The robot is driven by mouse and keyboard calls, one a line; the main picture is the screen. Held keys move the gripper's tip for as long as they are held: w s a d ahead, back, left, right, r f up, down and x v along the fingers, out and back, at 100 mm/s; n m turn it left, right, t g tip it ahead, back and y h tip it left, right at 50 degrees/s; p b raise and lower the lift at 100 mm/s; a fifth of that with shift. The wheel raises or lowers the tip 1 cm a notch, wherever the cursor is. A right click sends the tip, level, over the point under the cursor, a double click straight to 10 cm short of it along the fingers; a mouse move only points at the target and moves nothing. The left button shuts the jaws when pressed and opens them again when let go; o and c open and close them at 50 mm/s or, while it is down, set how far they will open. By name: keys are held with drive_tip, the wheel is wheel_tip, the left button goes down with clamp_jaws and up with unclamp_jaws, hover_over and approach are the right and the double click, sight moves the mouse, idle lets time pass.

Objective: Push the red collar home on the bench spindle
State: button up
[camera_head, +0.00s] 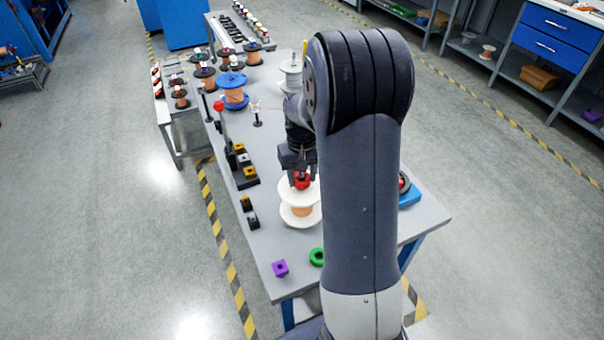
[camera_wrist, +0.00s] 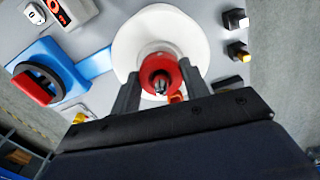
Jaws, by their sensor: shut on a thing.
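The red collar (camera_head: 301,181) sits on top of the white-flanged spool (camera_head: 299,214) on the bench. In the wrist view the collar (camera_wrist: 160,77) is a red ring around a dark spindle tip (camera_wrist: 161,86), over the round white flange (camera_wrist: 178,31) of the spool. My gripper (camera_head: 297,176) points down above the spool. In the wrist view its two fingers (camera_wrist: 160,84) stand on either side of the collar, shut on it. How far down the spindle the collar sits, and any gap under it, cannot be told. My arm hides part of the bench.
A purple block (camera_head: 280,268) and a green ring (camera_head: 317,256) lie on the near bench top (camera_head: 262,240). Black and yellow blocks (camera_head: 247,172) line the left edge. A blue-flanged spool (camera_head: 233,90) stands farther back. A blue fixture with a red handle (camera_wrist: 36,88) shows in the wrist view.

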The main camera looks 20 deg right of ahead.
drive_tip(key=shift+f, duration=0.35)
drive_tip(key=shift+f, duration=0.1)
drive_tip(key=shift+f+b, duration=0.15)
drive_tip(key=shift+b, duration=0.2)
drive_tip(key=shift+f, duration=0.1)
idle(0.5)
drive_tip(key=o, duration=1.1)
drive_tip(key=shift+c, duration=0.2)
